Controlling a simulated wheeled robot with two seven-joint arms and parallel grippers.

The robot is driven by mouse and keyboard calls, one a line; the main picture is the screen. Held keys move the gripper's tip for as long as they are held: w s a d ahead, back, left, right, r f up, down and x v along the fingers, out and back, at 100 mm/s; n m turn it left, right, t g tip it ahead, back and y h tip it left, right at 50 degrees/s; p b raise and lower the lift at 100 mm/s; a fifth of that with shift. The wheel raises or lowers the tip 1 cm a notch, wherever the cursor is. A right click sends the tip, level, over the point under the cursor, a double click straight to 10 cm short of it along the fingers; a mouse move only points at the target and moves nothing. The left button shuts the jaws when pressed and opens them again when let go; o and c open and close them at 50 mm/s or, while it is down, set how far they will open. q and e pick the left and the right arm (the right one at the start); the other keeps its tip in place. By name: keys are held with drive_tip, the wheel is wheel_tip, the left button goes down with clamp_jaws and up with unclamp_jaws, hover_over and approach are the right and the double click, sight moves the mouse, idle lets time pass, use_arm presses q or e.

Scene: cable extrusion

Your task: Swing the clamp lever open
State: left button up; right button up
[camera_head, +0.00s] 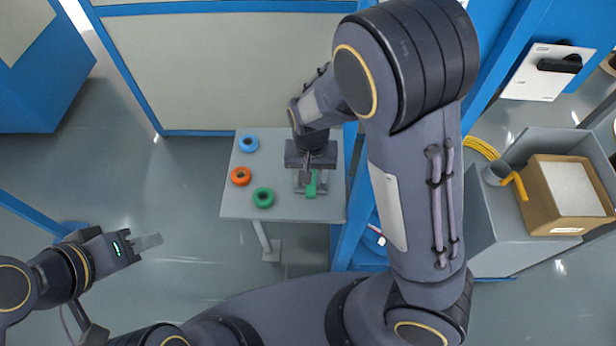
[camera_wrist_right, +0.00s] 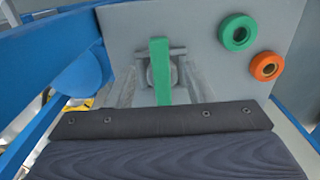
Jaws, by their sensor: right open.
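The clamp has a green lever (camera_head: 311,187) and stands on the small grey table (camera_head: 285,209), near its right side. In the right wrist view the green lever (camera_wrist_right: 160,70) is a straight bar in front of a grey clamp body. My right gripper (camera_head: 307,176) is over the clamp, partly hidden by its own wrist. Its fingers are open, one to each side of the lever in the wrist view; contact cannot be told.
Blue (camera_head: 249,143), orange (camera_head: 241,176) and green (camera_head: 263,197) rings lie on the table's left part. A blue-framed panel (camera_head: 230,68) stands behind the table. A blue post runs along its right side. A cardboard box (camera_head: 566,196) is at the right.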

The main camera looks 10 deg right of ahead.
sight(311, 191)
wheel_tip(311, 191, down, 6)
drive_tip(key=shift+s+f, duration=0.15)
drive_tip(key=shift+f, duration=0.1)
clamp_jaws()
idle(0.3)
